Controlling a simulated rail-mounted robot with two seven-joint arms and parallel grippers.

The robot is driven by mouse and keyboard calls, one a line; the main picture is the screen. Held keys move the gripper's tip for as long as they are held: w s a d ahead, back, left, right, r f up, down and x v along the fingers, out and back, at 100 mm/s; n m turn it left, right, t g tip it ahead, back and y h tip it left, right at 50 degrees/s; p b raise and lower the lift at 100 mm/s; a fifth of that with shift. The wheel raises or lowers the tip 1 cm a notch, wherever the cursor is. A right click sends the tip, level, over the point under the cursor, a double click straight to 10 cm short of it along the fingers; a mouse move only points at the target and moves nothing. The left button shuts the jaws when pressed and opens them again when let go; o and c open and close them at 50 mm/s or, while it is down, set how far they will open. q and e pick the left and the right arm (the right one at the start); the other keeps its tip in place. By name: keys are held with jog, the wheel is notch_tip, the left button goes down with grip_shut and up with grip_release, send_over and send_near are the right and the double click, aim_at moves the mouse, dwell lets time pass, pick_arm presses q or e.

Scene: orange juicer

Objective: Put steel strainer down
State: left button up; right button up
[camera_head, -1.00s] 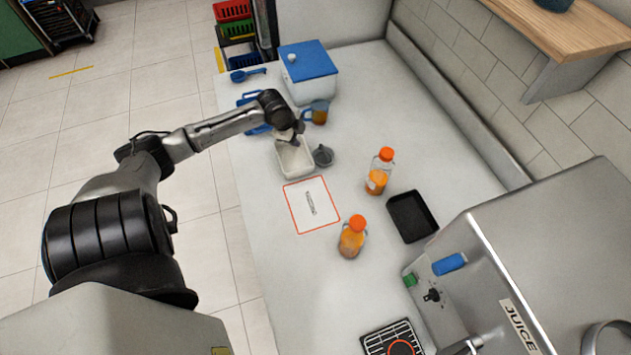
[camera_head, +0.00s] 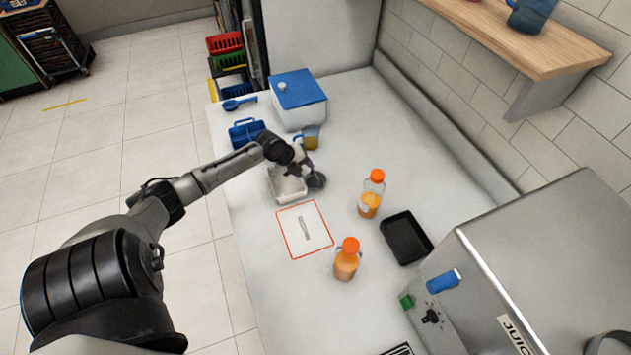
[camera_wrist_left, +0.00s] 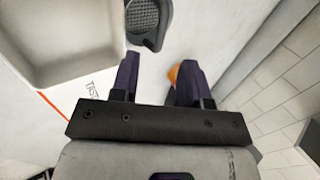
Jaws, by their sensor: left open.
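The steel strainer (camera_head: 317,181) is a small dark grey round piece beside the right side of the white tray (camera_head: 272,192). In the left wrist view, the strainer (camera_wrist_left: 147,16) shows its mesh at the top edge, partly cut off, and appears to rest on the worktop. My left gripper (camera_head: 303,166) is above the right part of the tray, close to the strainer. In the left wrist view, the gripper's fingers (camera_wrist_left: 158,76) are apart with nothing between them, and the strainer lies just beyond their tips. My right gripper is not in view.
Two orange-capped juice bottles (camera_head: 371,194) (camera_head: 346,260) and a black tray (camera_head: 406,238) stand to the right. A red-outlined mat (camera_head: 304,240) lies in front of the white tray. A blue-lidded box (camera_head: 300,101) and a jug (camera_head: 311,137) are behind. The juicer (camera_head: 530,270) fills the lower right.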

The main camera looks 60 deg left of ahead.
aim_at(315, 174)
pick_arm(q)
jog(key=shift+b+x, duration=0.4)
jog(key=shift+x, duration=3.65)
jog(key=shift+w+a+r, duration=0.1)
jog(key=shift+a, duration=0.05)
grip_shut()
